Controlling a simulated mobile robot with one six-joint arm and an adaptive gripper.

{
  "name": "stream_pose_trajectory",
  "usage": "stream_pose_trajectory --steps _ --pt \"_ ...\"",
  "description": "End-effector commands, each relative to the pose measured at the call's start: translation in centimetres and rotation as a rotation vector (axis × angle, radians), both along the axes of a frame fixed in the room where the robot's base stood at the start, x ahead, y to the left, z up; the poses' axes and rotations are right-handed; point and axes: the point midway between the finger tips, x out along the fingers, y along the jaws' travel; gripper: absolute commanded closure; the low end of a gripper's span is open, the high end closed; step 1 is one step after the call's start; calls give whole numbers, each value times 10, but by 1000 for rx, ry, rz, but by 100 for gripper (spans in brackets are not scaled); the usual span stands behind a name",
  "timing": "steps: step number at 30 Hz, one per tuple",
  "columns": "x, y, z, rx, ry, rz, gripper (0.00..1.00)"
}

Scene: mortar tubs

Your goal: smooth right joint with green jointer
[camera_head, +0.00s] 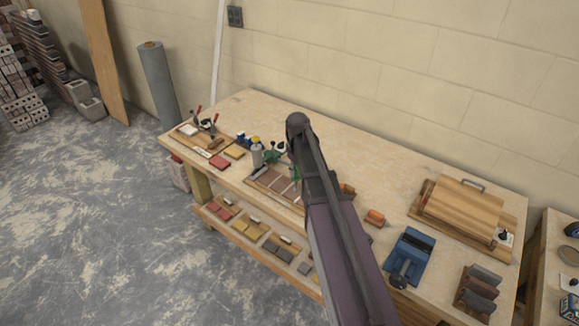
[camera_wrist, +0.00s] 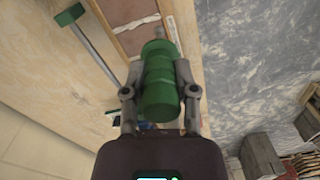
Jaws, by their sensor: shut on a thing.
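My gripper (camera_wrist: 161,78) is shut around the thick green handle of the green jointer (camera_wrist: 160,85). In the wrist view the jointer's working end is mostly hidden beyond the handle. A framed panel with reddish-brown bricks and pale joints (camera_wrist: 129,41) lies just past it, and the handle overlaps the panel's right part. I cannot tell whether the tool touches the right joint. In the head view the panel (camera_head: 266,186) lies at the bench's front edge, with my arm covering its right side. A bit of green (camera_head: 296,174) shows beside my arm there.
Another green-ended tool with a grey bar (camera_wrist: 93,46) lies left of the panel. A bottle (camera_head: 257,155) stands behind the panel. A tray of tools (camera_head: 190,145) is to the left. A blue device (camera_head: 409,258) and a wooden board (camera_head: 463,207) are to the right.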

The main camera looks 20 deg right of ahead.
Motion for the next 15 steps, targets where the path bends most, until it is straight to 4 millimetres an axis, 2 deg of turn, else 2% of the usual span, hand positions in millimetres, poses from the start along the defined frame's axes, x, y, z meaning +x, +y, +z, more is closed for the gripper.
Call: stream_pose_trajectory --steps 15 --pt "1 0 -6 0 0 0 100"
